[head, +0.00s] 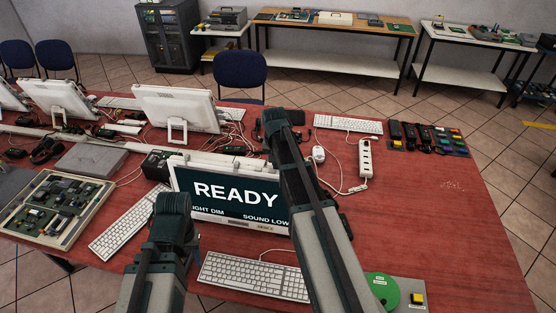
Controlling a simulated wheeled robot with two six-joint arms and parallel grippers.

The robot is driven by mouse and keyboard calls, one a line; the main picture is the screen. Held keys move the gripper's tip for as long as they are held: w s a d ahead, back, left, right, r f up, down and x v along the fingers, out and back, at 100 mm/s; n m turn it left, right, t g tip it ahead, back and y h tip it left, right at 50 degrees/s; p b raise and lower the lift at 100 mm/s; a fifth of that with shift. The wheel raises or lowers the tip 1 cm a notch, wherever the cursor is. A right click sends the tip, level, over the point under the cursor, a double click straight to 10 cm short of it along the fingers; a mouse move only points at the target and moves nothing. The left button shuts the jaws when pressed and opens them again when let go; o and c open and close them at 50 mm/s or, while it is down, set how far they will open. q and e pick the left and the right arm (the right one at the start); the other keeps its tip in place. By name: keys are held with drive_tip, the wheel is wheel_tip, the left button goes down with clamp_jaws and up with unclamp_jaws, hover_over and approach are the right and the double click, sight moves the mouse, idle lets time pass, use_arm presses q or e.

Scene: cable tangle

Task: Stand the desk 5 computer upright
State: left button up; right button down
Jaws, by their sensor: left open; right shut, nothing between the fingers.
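A white computer (236,191) with a screen reading READY faces me at the middle of the red table. It looks roughly upright, perhaps leaning back; its stand is hidden. No desk number can be read. My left gripper (173,204) is open in front of the computer's lower left corner and hides part of it. My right gripper (277,120) is shut and empty, past the computer's upper right corner. My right forearm covers the computer's right edge. I cannot tell whether either gripper touches it.
White keyboards (255,275) lie in front of the computer. Other monitors (178,108) stand at the back left among tangled cables. A power strip (365,158), a circuit tray (58,208) and a green disc (382,291) are on the table (440,220). The table's right side is mostly clear.

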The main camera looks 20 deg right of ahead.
drive_tip(key=shift+s+a+r, duration=0.15)
drive_tip(key=shift+s+a, duration=0.2)
drive_tip(key=shift+s, duration=0.2)
drive_tip(key=shift+s+a+r, duration=0.15)
drive_tip(key=shift+s+a, duration=0.15)
drive_tip(key=shift+s, duration=0.2)
drive_tip(key=shift+f, duration=0.15)
drive_tip(key=shift+a, duration=0.1)
wheel_tip(320, 180, up, 10)
drive_tip(key=w+d+p, duration=0.1)
drive_tip(key=w+p, duration=0.1)
drive_tip(key=p, duration=0.7)
drive_tip(key=shift+d+f, duration=0.2)
drive_tip(key=shift+f, duration=0.05)
